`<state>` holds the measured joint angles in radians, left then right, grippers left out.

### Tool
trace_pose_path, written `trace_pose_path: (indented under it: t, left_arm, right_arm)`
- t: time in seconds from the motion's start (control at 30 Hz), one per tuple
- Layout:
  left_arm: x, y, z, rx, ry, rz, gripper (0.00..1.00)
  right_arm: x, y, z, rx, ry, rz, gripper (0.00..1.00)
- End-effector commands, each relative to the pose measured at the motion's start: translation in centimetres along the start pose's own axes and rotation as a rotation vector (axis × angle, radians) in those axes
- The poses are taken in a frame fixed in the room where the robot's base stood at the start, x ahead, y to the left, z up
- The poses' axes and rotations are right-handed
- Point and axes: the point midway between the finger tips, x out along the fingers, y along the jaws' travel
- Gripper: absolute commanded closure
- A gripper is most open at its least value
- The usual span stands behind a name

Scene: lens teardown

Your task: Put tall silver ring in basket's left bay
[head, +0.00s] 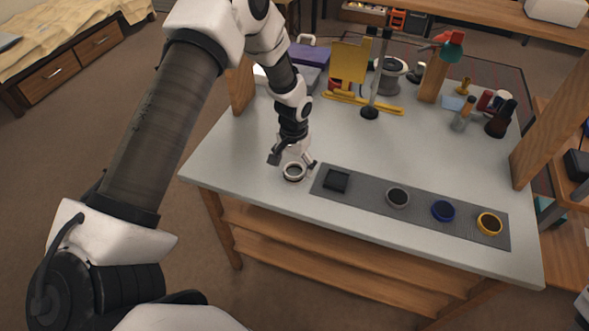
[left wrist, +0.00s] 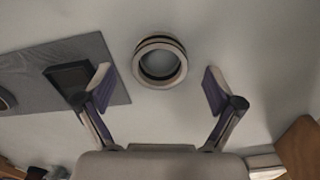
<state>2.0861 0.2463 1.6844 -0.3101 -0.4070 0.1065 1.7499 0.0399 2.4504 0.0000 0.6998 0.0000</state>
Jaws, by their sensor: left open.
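A silver ring with a dark band (head: 294,179) sits on the pale table, just left of the grey mat. It also shows in the left wrist view (left wrist: 160,85), ahead of and between the two fingertips. My left gripper (head: 292,162) is open and empty, with its fingers spread to either side of the ring. In the left wrist view my left gripper (left wrist: 158,80) shows a gap between each finger and the ring. I cannot make out a basket with bays in either view.
The grey mat (head: 365,194) holds a black square piece (head: 337,180), a dark-centred silver ring (head: 398,206), a blue ring (head: 443,219) and a yellow ring (head: 489,231). A yellow stand (head: 349,62), a black-based post (head: 370,113) and bottles stand behind. The middle of the table is clear.

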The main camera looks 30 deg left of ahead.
Motion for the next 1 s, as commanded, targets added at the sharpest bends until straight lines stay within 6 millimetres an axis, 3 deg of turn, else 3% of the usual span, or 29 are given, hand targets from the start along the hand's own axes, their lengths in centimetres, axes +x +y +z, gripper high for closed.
trace_pose_path:
  t: [0.13,0.33,0.5,0.53,0.63,0.67,1.0]
  left_arm:
    - [1.9,0.0,0.0,0.000,-0.001,0.000,0.07]
    - [2.0,0.0,0.0,0.000,0.001,0.000,0.07]
    - [2.0,0.0,0.0,0.000,0.001,0.000,0.68]
    - [2.0,0.0,0.0,0.000,0.001,0.000,0.71]
    - [2.0,0.0,0.0,0.000,0.001,0.000,0.71]
    - [2.0,0.0,0.0,0.000,0.001,0.000,0.77]
    - [1.3,0.0,-0.1,0.000,0.003,0.001,0.77]
  right_arm:
    - [-0.4,0.0,0.0,0.000,0.001,0.000,0.60]
    - [-0.3,0.0,0.0,0.000,0.001,0.000,0.60]
    - [-0.3,0.0,0.0,0.000,0.000,0.000,0.60]
    - [-0.3,0.0,0.0,0.000,0.000,0.000,0.60]
    - [-0.3,0.0,0.0,0.000,0.000,0.000,0.60]
    - [-0.3,0.0,0.0,0.000,0.001,0.000,0.60]
    - [0.0,0.0,0.0,0.000,0.001,0.000,0.60]
